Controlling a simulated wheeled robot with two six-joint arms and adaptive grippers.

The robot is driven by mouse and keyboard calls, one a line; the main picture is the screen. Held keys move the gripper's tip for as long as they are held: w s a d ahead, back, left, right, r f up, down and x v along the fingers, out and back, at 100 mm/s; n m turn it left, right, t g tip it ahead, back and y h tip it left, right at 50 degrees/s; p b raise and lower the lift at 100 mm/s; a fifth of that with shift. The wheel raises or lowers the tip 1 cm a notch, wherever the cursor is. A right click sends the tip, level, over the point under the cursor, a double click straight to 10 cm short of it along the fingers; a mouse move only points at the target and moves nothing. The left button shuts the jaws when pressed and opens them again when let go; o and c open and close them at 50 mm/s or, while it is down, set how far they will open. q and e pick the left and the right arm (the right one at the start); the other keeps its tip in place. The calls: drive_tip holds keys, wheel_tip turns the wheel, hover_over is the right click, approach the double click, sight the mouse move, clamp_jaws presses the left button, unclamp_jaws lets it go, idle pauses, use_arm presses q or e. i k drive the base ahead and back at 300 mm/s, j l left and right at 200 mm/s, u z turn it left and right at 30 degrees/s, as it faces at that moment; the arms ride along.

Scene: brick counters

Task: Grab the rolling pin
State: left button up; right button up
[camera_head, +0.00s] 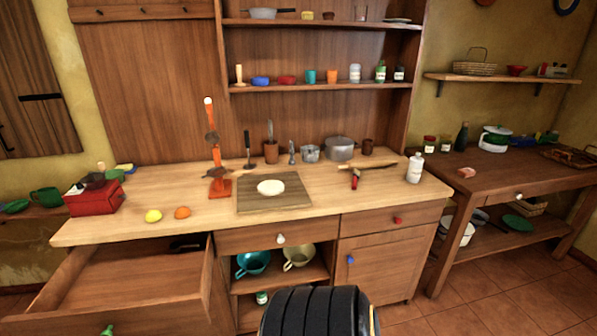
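A slim brown wooden rod (376,165), which looks like the rolling pin, lies sideways on the right part of the long wooden counter (330,196). A small item with a red part (354,181) is just in front of its left part; I cannot tell whether they touch. A flat round of pale dough (271,187) lies on a wooden board (246,204) to the left. Neither of my grippers shows in the head view. A black ribbed part of my own body is at the bottom centre.
A white bottle (414,170) stands right of the rod, and a grey pot (340,149) behind it. An orange stand (219,187), lemon (153,216) and orange (182,213) are on the left. An open drawer (130,280) juts out at lower left. The counter's front right is clear.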

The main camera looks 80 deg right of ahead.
sight(379, 163)
drive_tip(key=z, duration=3.1)
drive_tip(key=i+l+u, duration=0.1)
drive_tip(key=i+u, duration=0.3)
drive_tip(key=i, duration=0.6)
